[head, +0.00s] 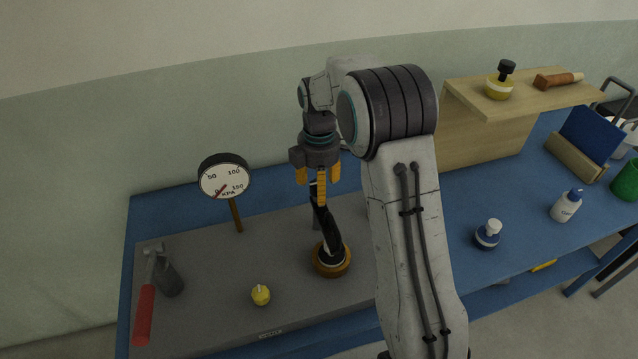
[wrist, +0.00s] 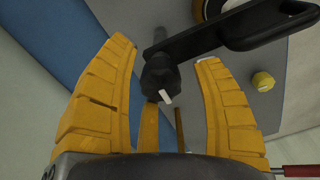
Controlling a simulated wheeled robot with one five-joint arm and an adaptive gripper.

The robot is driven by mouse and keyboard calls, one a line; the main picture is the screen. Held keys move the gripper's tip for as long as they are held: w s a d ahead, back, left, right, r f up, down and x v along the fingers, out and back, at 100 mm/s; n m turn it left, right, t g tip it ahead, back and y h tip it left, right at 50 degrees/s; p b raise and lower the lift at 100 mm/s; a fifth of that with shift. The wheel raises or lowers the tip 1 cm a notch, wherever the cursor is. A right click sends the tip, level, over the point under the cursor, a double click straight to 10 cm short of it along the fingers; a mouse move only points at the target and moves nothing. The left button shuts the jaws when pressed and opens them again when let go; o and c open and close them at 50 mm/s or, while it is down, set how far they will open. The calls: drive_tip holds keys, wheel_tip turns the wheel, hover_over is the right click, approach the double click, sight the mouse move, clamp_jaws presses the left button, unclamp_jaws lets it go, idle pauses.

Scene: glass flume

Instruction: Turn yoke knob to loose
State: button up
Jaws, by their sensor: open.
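A black knob (wrist: 160,82) with a white pointer bar sits at the end of a black yoke arm (wrist: 235,30) in the wrist view. In the head view the black yoke (head: 329,232) rises from a round brown base (head: 331,262) on the grey bench top, and its upper end is partly hidden by my fingers. My gripper (head: 318,186) points down just above the yoke's top. In the wrist view my gripper (wrist: 168,54) is open, its yellow fingers spread on either side of the black knob, with gaps showing. Nothing is held.
A pressure gauge (head: 224,178) stands on a post at left. A small yellow knob (head: 261,295) sits in front of the yoke. A red-handled tool (head: 144,312) lies at far left. Bottles and a wooden shelf (head: 522,92) stand on the blue bench at right.

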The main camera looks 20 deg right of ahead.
drive_tip(key=c, duration=1.2)
